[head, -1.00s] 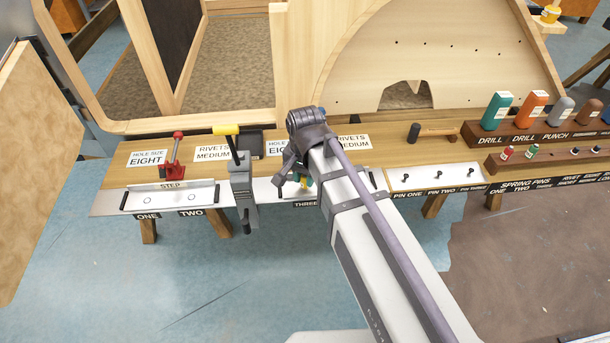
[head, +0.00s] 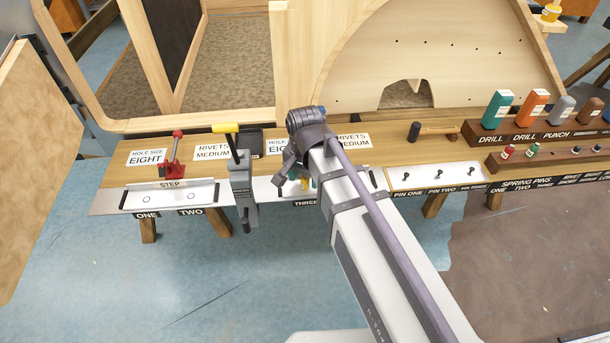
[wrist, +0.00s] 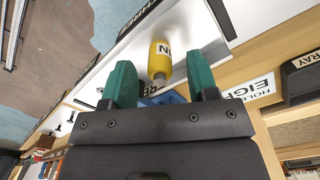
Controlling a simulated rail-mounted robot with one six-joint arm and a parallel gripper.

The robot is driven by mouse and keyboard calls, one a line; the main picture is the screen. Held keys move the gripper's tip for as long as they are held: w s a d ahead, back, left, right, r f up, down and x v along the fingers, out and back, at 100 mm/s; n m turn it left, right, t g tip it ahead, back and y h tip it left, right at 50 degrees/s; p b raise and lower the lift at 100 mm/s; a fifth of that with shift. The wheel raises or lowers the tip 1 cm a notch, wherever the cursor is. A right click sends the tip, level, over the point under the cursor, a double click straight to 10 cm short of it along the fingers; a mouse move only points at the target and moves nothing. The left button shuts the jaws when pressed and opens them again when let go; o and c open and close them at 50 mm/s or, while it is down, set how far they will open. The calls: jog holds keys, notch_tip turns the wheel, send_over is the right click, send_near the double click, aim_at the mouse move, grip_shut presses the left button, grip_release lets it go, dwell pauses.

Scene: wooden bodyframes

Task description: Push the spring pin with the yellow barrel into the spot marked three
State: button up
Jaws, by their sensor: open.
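The spring pin with the yellow barrel (wrist: 160,60) shows in the wrist view over the white strip of the bench, with part of a dark label on it. My gripper (wrist: 159,66) is open, with one green finger on each side of the barrel. I cannot tell whether either finger touches it. The pin's far end and how deep it sits are hidden. In the head view my gripper (head: 299,183) is low at the bench front, largely covered by my arm. The mark THREE (head: 305,203) is on the front edge just below it.
A grey clamp with a yellow handle (head: 240,180) stands left of my gripper. A white plate with several pins (head: 437,175) is to the right. A hammer (head: 430,132) lies behind that plate.

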aim_at(305, 178)
notch_tip(305, 178, up, 10)
jog(key=p, duration=0.9)
jog(key=shift+r+p, duration=0.25)
jog(key=shift+p, duration=0.1)
jog(key=s+d+r+n+p, duration=0.1)
jog(key=s+d+n, duration=0.1)
jog(key=d, duration=0.5)
jog(key=s+d+r+n+p, duration=0.2)
jog(key=s+d, duration=0.3)
jog(key=d, duration=0.3)
jog(key=shift+r+n, duration=0.15)
jog(key=shift+n, duration=0.45)
